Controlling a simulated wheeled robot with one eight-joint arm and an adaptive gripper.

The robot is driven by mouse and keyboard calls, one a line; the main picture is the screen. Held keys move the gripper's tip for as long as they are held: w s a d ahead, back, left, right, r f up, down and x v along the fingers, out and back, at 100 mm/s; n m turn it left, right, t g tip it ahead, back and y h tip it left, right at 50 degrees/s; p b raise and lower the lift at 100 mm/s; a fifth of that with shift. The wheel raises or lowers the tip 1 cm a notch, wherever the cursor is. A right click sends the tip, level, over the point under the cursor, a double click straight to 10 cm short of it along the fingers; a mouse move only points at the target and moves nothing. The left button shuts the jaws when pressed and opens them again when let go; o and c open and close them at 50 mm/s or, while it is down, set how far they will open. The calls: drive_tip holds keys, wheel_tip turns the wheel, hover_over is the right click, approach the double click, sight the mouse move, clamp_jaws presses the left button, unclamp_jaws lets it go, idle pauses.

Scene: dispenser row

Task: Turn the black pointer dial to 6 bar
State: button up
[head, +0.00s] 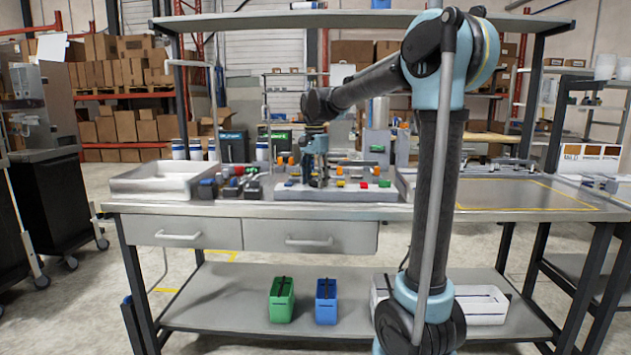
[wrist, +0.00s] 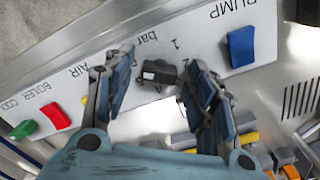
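The black dial (wrist: 158,72) sits on the white panel (wrist: 85,62) in the wrist view, next to the printed "bar". It has a small white patch on its left part. Digits 1 and 2 show near its upper right, and the rest of the scale is partly hidden or too small to read. I cannot tell which number the pointer faces. My gripper (wrist: 157,66) is open, with one finger on each side of the dial. Contact cannot be made out. In the head view my gripper (head: 316,170) is over the panel on the bench, hiding the dial.
A blue switch (wrist: 241,46) lies right of the dial under "PUMP". A red switch (wrist: 56,116) and a green switch (wrist: 22,129) lie left. In the head view an empty grey tray (head: 120,182) stands left on the bench. The bench's right part (head: 520,195) is clear.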

drive_tip(key=shift+r, duration=0.1)
wheel_tip(320, 180, up, 12)
idle(0.7)
drive_tip(key=s+d+f+n+t, duration=0.1)
drive_tip(key=s+d+f+n, duration=0.3)
drive_tip(key=s+d+f, duration=1.2)
drive_tip(key=s+d+f+n, duration=0.2)
drive_tip(key=s+d+f, duration=0.1)
drive_tip(key=s+f, duration=0.5)
drive_tip(key=s+d+f+n+t, duration=0.1)
drive_tip(key=s+d+f, duration=0.2)
drive_tip(key=s+f, duration=0.5)
wheel_tip(320, 180, down, 2)
drive_tip(key=shift+n, duration=0.4)
drive_tip(key=shift+w+f, duration=0.2)
drive_tip(key=shift+w, duration=0.3)
